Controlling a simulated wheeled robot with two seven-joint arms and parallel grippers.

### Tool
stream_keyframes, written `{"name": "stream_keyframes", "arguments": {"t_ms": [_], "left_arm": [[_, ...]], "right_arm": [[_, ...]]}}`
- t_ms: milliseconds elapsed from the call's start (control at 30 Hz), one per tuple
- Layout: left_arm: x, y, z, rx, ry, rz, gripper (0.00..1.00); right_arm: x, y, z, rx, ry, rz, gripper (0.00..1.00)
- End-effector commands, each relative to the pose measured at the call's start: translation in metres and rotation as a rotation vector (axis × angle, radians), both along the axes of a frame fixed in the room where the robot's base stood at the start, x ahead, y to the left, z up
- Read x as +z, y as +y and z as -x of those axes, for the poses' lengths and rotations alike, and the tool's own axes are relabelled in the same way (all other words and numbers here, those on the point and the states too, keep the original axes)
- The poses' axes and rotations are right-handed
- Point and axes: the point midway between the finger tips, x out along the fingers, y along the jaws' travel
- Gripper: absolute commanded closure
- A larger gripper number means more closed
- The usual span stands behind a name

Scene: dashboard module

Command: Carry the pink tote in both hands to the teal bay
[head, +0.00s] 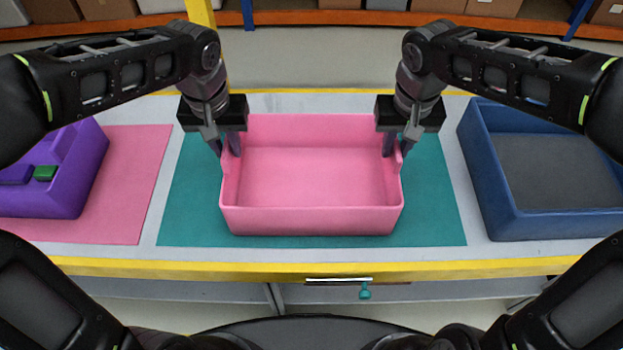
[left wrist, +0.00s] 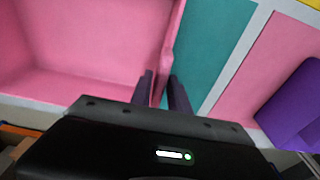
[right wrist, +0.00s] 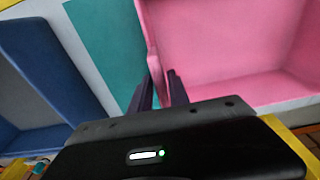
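The pink tote (head: 312,220) is upright and level over the teal bay mat (head: 440,220), with mat showing on both sides of it. I cannot tell whether its base touches the mat. My left gripper (head: 228,148) is shut on the tote's left side wall, one finger on each side; this wall also shows in the left wrist view (left wrist: 168,55). My right gripper (head: 397,148) is shut on the right side wall, which also shows between the fingers in the right wrist view (right wrist: 152,55). The tote's inside looks empty.
A blue bin (head: 545,225) stands close to the teal mat at right. The table has a yellow front edge (head: 220,268). Boxes on shelving stand behind.

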Motion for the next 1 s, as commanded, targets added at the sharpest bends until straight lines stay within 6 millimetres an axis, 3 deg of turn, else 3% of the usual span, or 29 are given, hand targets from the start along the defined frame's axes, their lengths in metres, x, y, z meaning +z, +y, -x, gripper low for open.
{"name": "stream_keyframes", "arguments": {"t_ms": [133, 567, 1000], "left_arm": [[0.001, 0.000, 0.000, 0.000, 0.000, 0.000, 0.66], [0.011, 0.000, 0.001, 0.000, -0.003, 0.000, 0.66], [0.093, -0.001, 0.010, -0.001, -0.004, 0.002, 0.66]], "right_arm": [[0.001, 0.000, 0.000, 0.000, -0.001, -0.001, 0.66], [0.001, 0.000, 0.000, 0.000, -0.001, -0.001, 0.66], [0.001, 0.000, 0.000, 0.000, -0.001, -0.001, 0.66]]}}
